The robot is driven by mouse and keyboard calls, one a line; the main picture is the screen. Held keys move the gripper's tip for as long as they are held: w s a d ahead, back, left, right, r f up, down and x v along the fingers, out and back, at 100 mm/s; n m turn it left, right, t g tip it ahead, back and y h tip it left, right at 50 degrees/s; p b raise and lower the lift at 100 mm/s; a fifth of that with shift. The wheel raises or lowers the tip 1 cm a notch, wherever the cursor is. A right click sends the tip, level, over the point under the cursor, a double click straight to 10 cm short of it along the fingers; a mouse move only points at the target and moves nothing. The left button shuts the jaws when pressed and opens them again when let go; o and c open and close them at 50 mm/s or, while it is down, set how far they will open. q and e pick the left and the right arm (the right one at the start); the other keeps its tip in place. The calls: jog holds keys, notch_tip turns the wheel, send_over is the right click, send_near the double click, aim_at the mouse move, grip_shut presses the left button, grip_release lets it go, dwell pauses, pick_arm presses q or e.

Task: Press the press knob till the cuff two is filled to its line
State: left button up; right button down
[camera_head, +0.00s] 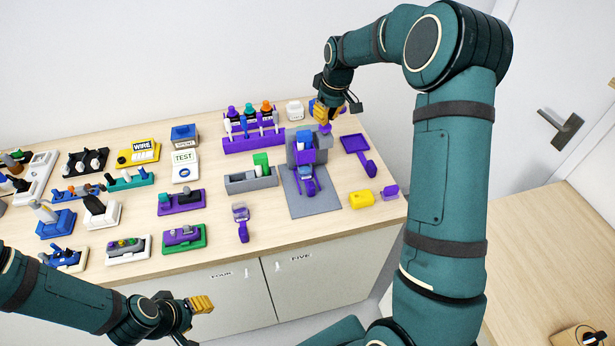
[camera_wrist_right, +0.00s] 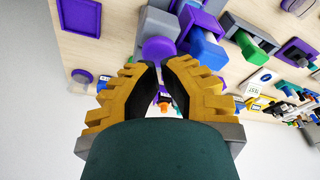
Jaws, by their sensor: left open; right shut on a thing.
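The press (camera_head: 293,146), a grey block with purple and blue parts, stands at the back of a grey mat (camera_head: 325,200). Its round purple press knob (camera_head: 325,129) is at the tips of my right gripper (camera_head: 324,118); the wrist view shows the knob (camera_wrist_right: 158,48) at the yellow fingertips (camera_wrist_right: 160,68), which are shut on it. A purple cuff-like piece (camera_head: 309,184) lies on the mat before the press. I cannot read which cuff it is, nor see its fill line. My left gripper (camera_head: 203,304) is open and empty, low in front of the bench.
A purple-handled piece (camera_head: 242,222) lies left of the mat. A purple scoop-shaped piece (camera_head: 358,146) and a yellow block (camera_head: 361,198) lie to the right. A grey tray (camera_head: 250,181) and a purple rack (camera_head: 252,142) stand to the left. Several more holders crowd the bench's left side.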

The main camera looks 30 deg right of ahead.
jog(key=shift+r+p, duration=1.1)
jog(key=shift+r, duration=0.7)
jog(key=shift+s+f, duration=0.1)
